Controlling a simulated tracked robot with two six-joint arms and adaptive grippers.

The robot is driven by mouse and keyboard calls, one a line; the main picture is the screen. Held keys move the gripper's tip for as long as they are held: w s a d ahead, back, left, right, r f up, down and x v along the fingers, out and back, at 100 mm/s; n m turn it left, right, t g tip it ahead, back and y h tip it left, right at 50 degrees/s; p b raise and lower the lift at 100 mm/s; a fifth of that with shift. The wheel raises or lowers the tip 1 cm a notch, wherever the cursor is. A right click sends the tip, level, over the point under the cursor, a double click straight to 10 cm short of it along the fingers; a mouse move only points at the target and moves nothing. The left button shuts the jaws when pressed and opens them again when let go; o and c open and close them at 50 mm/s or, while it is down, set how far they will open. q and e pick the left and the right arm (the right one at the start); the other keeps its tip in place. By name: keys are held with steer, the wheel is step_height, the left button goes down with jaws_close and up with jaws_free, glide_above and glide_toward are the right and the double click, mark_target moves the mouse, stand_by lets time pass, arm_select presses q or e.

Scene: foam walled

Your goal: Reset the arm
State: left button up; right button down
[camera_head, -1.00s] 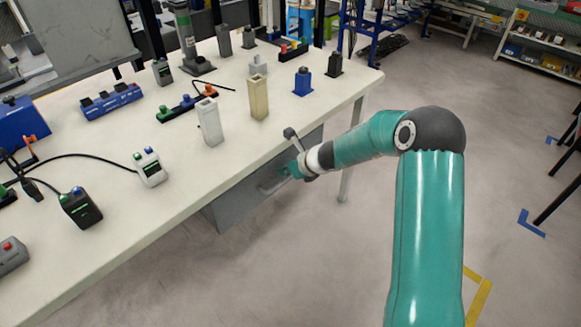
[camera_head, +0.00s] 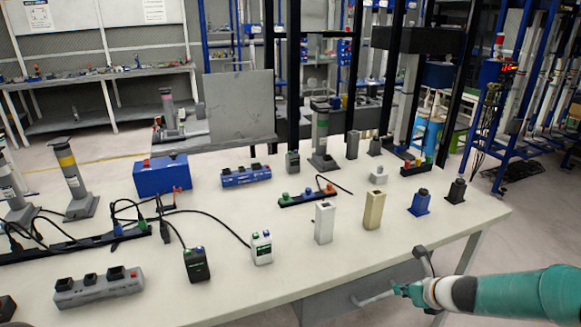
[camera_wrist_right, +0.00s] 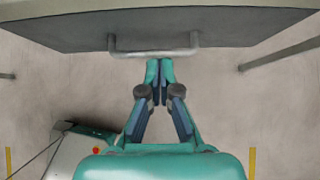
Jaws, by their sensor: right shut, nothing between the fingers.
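My right arm is teal and comes in from the lower right in the head view. Its gripper (camera_head: 402,289) is in front of the table's front edge, close to the handle of a grey drawer unit under the tabletop. In the right wrist view the right gripper (camera_wrist_right: 160,70) is shut and empty, its fingertips together just below the metal handle (camera_wrist_right: 153,52). Whether the fingertips touch the handle I cannot tell. The handle also shows in the head view (camera_head: 372,298). The grey drawer unit (camera_wrist_right: 70,32) looks closed. My left gripper is not in view.
The white table (camera_head: 300,262) carries a white block (camera_head: 324,223), a beige block (camera_head: 374,209), a blue connector (camera_head: 420,202), power strips, cables and a blue box (camera_head: 161,175).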

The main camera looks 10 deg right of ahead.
steer(key=s+a+f+n+g+y+p, duration=0.1)
steer(key=s+a+f+n+g+p, duration=0.2)
steer(key=a, duration=0.4)
steer(key=s+a+f+n+g+y+p, duration=0.1)
steer(key=s+a+f+n+g+y, duration=0.1)
steer(key=s+a+f, duration=0.45)
steer(key=s+a+f+n+g+p, duration=0.1)
steer(key=s+a+n, duration=0.4)
steer(key=n, duration=0.8)
steer(key=s+a+f+n+g+p, duration=0.1)
steer(key=s+a+f+n+g, duration=0.1)
steer(key=s+a+n, duration=0.4)
steer(key=s+f+n, duration=0.1)
steer(key=s+n, duration=0.4)
steer(key=n, duration=0.2)
steer(key=shift+s+f+h, duration=0.25)
steer(key=shift+s+h, duration=0.15)
